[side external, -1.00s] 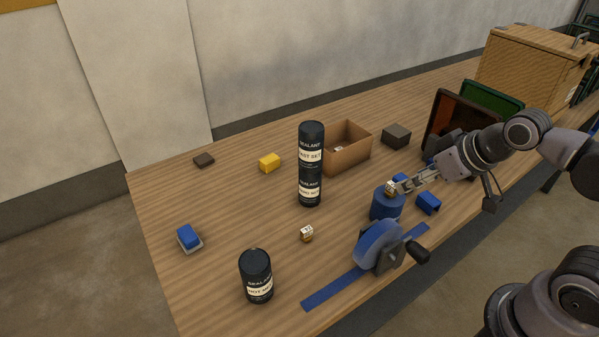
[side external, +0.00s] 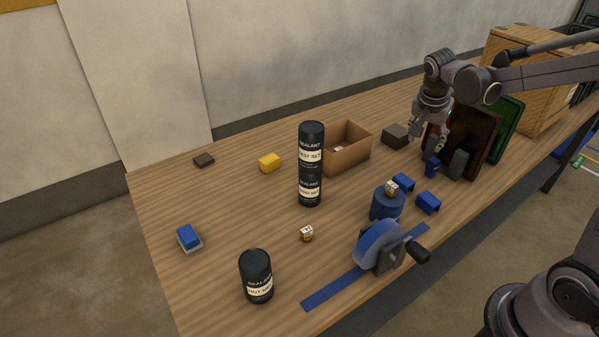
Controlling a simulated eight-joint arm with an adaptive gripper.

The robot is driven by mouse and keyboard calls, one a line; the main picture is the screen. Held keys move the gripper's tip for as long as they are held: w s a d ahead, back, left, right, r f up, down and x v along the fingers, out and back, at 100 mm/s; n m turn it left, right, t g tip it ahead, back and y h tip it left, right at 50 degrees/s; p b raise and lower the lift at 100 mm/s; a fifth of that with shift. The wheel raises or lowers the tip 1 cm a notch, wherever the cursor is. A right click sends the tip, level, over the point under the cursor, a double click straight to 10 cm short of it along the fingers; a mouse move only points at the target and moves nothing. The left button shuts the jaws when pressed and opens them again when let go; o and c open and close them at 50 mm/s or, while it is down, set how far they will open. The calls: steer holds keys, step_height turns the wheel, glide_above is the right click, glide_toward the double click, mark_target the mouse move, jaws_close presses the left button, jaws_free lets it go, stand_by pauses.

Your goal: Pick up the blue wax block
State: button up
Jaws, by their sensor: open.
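Several blue pieces are in view, and I cannot tell for certain which is the wax block. A blue block (side external: 188,236) lies on a grey slab at the far left of the table. Two small blue pieces, one behind the blue cylinder (side external: 403,182) and one to its right (side external: 428,202), look like channels or brackets. A small dark blue object (side external: 432,167) stands by the dark rack. My gripper (side external: 427,146) is open and empty, pointing down above the table near that object, far right of the block on the slab.
A blue cylinder (side external: 386,206) carries a small metal-and-white cube (side external: 391,188). The front-left has another can (side external: 257,277).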

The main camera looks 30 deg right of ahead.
mark_target(433, 160)
steer(key=d+f+m, duration=0.1)
steer(key=d+f, duration=0.2)
steer(key=f, duration=0.1)
steer(key=d+f+m+g, duration=0.1)
steer(key=d+f+m, duration=0.1)
steer(key=f, duration=0.3)
steer(key=d+f+m+g, duration=0.1)
steer(key=d+f, duration=0.3)
steer(key=d, duration=0.1)
steer(key=shift+w+f+h, duration=0.3)
steer(key=shift+w, duration=0.1)
jaws_close()
